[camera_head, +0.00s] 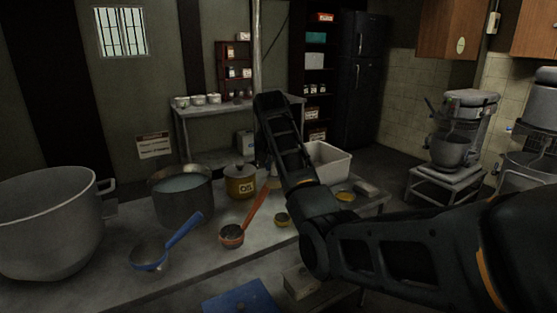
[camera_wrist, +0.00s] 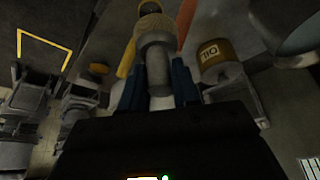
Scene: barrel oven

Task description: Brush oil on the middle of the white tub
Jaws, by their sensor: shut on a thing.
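The white tub (camera_head: 328,163) stands at the far right end of the table in the head view, partly hidden by my arm. The yellow-brown oil pot (camera_head: 240,182) with a lid stands left of my arm; its label also shows in the wrist view (camera_wrist: 216,60). My gripper (camera_wrist: 160,85) is shut on the brush (camera_wrist: 157,68), whose pale handle sits between the blue fingers with a tan bristle end (camera_wrist: 153,24) pointing away. In the head view my gripper is mostly hidden behind my arm, near the oil pot. I cannot tell whether the bristles touch anything.
A pot of pale liquid (camera_head: 183,195), a blue ladle (camera_head: 160,250), an orange ladle (camera_head: 240,225) and a large metal bowl (camera_head: 45,220) occupy the table left of my arm. A small yellow dish (camera_head: 345,196) lies near the tub. Mixers (camera_head: 455,140) stand at right.

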